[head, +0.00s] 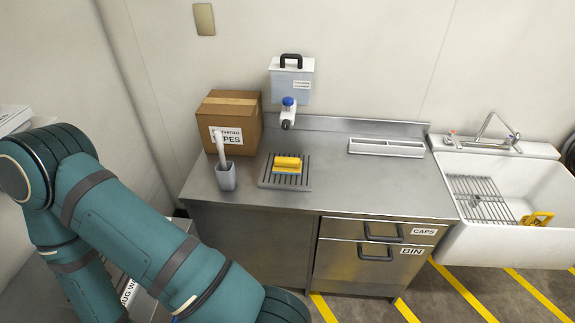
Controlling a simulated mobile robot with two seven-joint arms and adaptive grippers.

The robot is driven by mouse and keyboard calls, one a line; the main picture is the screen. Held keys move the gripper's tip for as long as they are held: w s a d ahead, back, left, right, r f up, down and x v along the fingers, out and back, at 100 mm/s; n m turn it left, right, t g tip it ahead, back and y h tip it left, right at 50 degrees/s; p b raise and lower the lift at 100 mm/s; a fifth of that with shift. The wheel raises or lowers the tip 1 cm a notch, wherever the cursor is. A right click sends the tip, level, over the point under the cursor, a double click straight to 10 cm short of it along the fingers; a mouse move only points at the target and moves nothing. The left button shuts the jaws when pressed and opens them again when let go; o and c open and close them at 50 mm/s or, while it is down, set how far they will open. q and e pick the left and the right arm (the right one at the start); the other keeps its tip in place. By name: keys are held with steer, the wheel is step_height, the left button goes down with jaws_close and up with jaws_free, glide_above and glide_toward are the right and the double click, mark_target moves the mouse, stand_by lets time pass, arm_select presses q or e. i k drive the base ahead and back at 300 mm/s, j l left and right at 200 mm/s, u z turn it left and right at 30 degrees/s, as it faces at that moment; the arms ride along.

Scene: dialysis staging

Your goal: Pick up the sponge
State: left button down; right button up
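A yellow sponge (288,163) lies on a dark slatted drain tray (267,182) on the steel counter, below a wall dispenser. A second yellow object (537,219) sits in the white sink at the right; I cannot tell exactly what it is. My teal arm fills the lower left of the head view. Neither gripper shows in this view, and the sponge is clear of my arm.
A cardboard box (237,124) and a grey cup (226,176) holding a white-handled tool stand left of the sponge. A dispenser (291,80) with a spout hangs above it. A white sink (483,244) holds a wire rack.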

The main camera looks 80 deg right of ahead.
mark_target(282, 165)
steer(key=z, duration=2.8)
steer(key=l+u, duration=0.25)
steer(key=l, duration=0.15)
steer(key=k+l+u, duration=0.15)
steer(key=l+u, duration=0.15)
steer(key=k+l+u, duration=0.25)
steer(key=l, duration=0.15)
steer(key=k+l+u, duration=0.1)
steer(key=l+u, duration=0.2)
steer(key=i+l+u, duration=0.1)
steer(key=l+u, duration=0.25)
steer(key=i, duration=1.15)
